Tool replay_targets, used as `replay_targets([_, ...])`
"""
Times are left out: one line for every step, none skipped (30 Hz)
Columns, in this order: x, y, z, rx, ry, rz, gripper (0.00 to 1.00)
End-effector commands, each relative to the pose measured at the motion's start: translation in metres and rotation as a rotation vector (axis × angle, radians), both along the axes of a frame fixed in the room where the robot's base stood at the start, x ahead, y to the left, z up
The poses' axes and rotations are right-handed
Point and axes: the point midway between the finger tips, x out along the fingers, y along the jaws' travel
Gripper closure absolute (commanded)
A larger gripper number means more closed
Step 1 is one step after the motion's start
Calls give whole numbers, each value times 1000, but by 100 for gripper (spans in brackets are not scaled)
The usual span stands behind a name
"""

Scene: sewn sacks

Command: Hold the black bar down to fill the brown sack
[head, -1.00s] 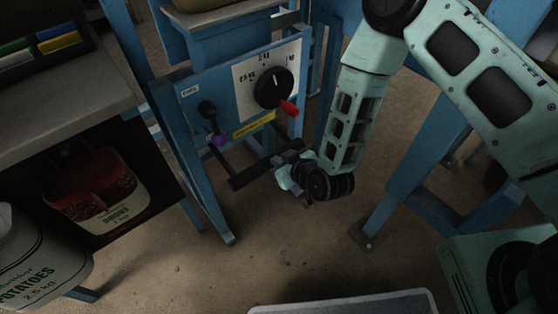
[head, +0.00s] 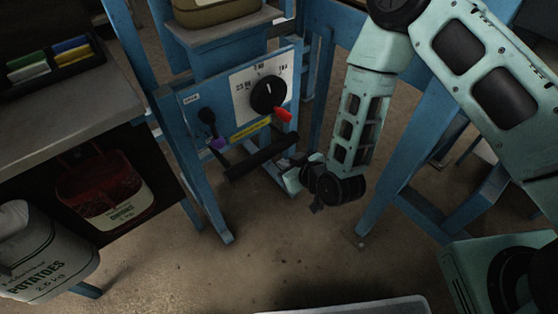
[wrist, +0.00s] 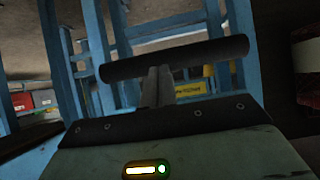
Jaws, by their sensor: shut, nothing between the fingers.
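The black bar (head: 262,157) sticks out, tilted, below the dial panel of a blue stand. It crosses the wrist view (wrist: 175,59) from side to side. My gripper (head: 287,172) is at the right end of the bar in the head view, just below it. In the wrist view, its shut fingers (wrist: 157,85) point at the middle of the bar and overlap its lower edge, with nothing between them. I cannot tell whether they touch it. I cannot make out a brown sack for certain; a brown-olive form (head: 215,10) is cut off at the top of the head view.
The panel carries a black dial (head: 268,95) with a red tip and a purple-tipped lever (head: 216,142). A potato sack (head: 45,262) and a red onion sack (head: 105,185) are at the left by a grey bench (head: 70,120).

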Motion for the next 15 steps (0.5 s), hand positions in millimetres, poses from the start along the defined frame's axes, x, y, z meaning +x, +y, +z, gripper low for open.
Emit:
replay_targets([-7,-5,5,-1,3,1,100])
replay_targets([-11,-7,7,-1,2,1,100])
replay_targets([-17,-11,9,-1,3,2,100])
replay_targets([-21,-13,11,-1,2,2,100])
replay_targets([-25,-16,12,0,2,3,100])
replay_targets([-30,-19,15,0,2,3,100])
replay_targets([-33,-21,16,0,2,3,100])
replay_targets([-36,-23,17,0,1,3,100])
replay_targets([-39,-26,19,0,1,3,100])
replay_targets([-41,-27,20,0,1,2,100])
replay_targets([-43,-29,21,0,0,2,100])
replay_targets([-45,-30,21,0,0,2,100])
replay_targets([-46,-31,22,0,0,2,100])
replay_targets([-47,-31,22,0,0,2,100])
replay_targets([-48,-32,23,1,-1,2,100])
